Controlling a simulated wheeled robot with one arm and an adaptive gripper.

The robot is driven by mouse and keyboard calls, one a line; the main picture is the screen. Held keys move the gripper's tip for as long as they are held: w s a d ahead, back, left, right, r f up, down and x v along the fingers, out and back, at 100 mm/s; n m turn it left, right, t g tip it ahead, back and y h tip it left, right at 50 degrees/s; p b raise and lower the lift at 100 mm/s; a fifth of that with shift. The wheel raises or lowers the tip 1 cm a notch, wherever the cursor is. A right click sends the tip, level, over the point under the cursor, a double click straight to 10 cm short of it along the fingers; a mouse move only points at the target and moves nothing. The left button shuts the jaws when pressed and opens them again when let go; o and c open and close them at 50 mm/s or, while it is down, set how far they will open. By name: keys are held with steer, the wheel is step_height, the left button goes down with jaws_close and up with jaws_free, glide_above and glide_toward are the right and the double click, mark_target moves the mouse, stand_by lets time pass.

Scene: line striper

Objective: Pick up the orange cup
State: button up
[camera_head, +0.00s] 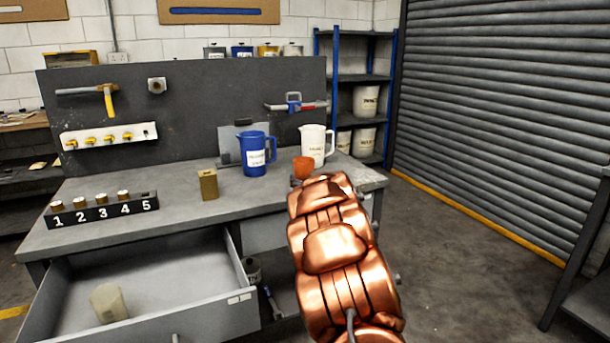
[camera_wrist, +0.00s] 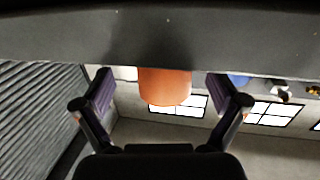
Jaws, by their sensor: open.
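The orange cup (camera_head: 303,168) stands on the workbench (camera_head: 178,208) near its right end, in front of the white jug. In the wrist view, which is upside down, the cup (camera_wrist: 165,86) hangs from the bench top (camera_wrist: 160,38) in the upper middle. My gripper (camera_wrist: 160,82) is open, with one finger on each side of the cup in that picture and a gap on both sides. I cannot tell how far the cup reaches between the fingers. In the head view my copper-coloured arm hides most of the gripper and borders the cup's lower edge.
A white jug (camera_head: 315,145) and a blue jug (camera_head: 256,153) stand behind and left of the cup. A brass block (camera_head: 208,185) and a numbered rack (camera_head: 101,209) stand further left. An open drawer (camera_head: 200,318) juts out below, holding a pale cup (camera_head: 108,303).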

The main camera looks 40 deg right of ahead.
mark_target(306, 177)
steer(key=shift+w+d+f, duration=0.2)
steer(key=shift+w+d, duration=0.05)
steer(key=shift+w, duration=0.35)
steer(key=shift+w+d+f, duration=0.2)
steer(key=shift+w+d, duration=0.05)
steer(key=shift+w, duration=0.35)
steer(key=shift+x, duration=0.9)
steer(key=shift+r, duration=0.1)
steer(key=c, duration=1.3)
steer(key=shift+c, duration=0.5)
steer(key=shift+r, duration=0.1)
